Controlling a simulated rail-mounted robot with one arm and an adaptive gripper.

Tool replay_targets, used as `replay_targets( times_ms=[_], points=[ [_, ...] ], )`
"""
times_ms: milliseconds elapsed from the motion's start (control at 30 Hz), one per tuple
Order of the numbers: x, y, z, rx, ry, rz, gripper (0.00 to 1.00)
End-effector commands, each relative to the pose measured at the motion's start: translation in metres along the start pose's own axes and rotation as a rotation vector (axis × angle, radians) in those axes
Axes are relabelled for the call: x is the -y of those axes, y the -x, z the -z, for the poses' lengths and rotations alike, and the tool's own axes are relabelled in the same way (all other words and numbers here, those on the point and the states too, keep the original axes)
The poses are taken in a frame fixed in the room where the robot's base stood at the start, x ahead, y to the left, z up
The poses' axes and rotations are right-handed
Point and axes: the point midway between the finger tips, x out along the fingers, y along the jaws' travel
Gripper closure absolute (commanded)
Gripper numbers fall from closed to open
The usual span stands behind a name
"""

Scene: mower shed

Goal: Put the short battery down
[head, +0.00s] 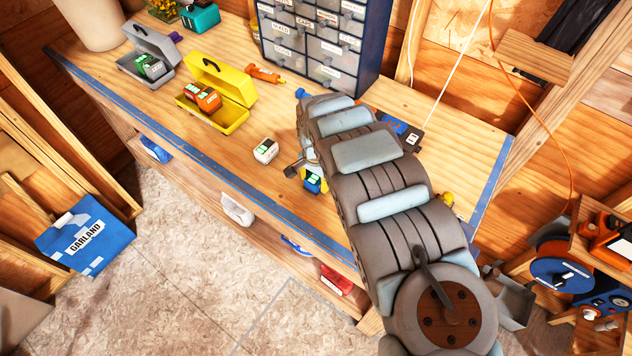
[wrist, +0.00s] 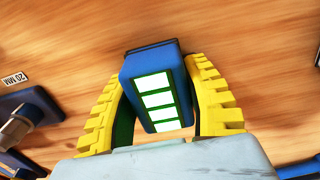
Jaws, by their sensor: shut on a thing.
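My gripper (wrist: 157,72) has yellow ribbed fingers, closed on either side of a blue battery (wrist: 152,88) with a green-edged face of white panels. In the head view the blue battery (head: 313,185) shows beside my arm, over the front part of the wooden workbench (head: 215,155); my gripper is mostly hidden there by the arm. I cannot tell whether the battery touches the bench. A white battery (head: 265,150) stands on the bench to its left.
A drawer cabinet (head: 326,40) stands at the back of the bench. A blue-black item (head: 402,130) lies right of my arm. An orange tool (head: 264,74) lies near the yellow box. Bare wood lies around the white battery. Blue tape (head: 215,180) marks the front edge.

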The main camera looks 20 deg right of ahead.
Motion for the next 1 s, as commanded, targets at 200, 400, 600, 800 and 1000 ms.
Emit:
replay_targets(
  times_ms=[200, 400, 600, 800, 1000],
  points=[
    [0.000, -0.003, 0.000, 0.000, 0.000, 0.000, 0.93],
    [0.000, -0.002, 0.000, 0.000, 0.000, 0.001, 0.29],
    [0.000, -0.002, 0.000, 0.000, 0.000, 0.000, 0.29],
    [0.000, 0.006, 0.001, -0.001, 0.001, 0.000, 0.29],
    [0.000, 0.022, 0.000, -0.001, 0.002, -0.002, 0.29]
  ],
)
